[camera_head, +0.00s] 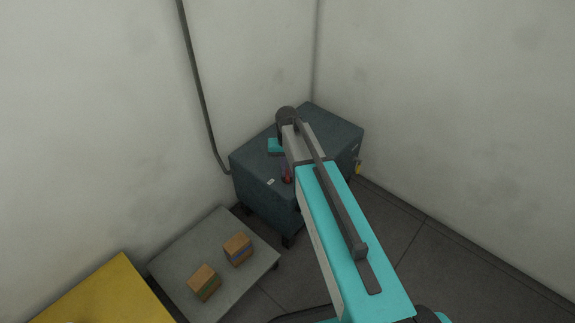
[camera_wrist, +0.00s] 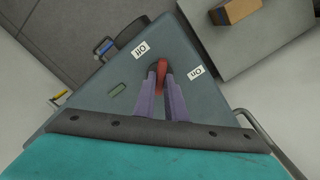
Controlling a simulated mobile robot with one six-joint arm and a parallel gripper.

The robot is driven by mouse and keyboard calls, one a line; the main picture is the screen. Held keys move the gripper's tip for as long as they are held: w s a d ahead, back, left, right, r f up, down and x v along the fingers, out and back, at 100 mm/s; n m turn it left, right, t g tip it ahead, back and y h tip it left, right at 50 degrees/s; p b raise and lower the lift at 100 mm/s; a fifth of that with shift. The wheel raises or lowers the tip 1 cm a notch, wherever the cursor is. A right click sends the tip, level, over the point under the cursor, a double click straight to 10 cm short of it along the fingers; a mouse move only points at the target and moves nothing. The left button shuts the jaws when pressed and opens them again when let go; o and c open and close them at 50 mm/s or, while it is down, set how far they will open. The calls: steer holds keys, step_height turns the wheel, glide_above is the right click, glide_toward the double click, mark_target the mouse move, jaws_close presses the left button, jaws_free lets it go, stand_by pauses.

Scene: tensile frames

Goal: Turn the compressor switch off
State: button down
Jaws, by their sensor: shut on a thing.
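The compressor is a blue-grey box (camera_head: 250,190) in the corner of the room. In the wrist view its face (camera_wrist: 190,95) carries a red switch lever (camera_wrist: 161,69) between two small white labels. The lever also shows as a red spot in the head view (camera_head: 288,179). My gripper (camera_wrist: 159,84) has two purple fingers closed on the red lever, one on each side. The fingers hide the lever's lower part.
A grey table (camera_head: 222,235) with two banded wooden blocks stands left of the compressor, and a yellow surface (camera_head: 100,295) lies nearer. Walls stand close behind and to the right. A dark pipe (camera_head: 201,85) runs down the left wall. Floor is open at right.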

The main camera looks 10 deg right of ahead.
mark_target(287, 173)
steer(key=n+p, duration=0.3)
steer(key=n, duration=0.1)
steer(key=shift+r, duration=0.2)
steer(key=n+p, duration=0.2)
steer(key=n, duration=0.3)
steer(key=shift+f, duration=0.15)
steer(key=c, duration=1.8)
jaws_free()
steer(key=shift+p, duration=0.3)
step_height(287, 173, up, 14)
steer(key=shift+p, duration=0.45)
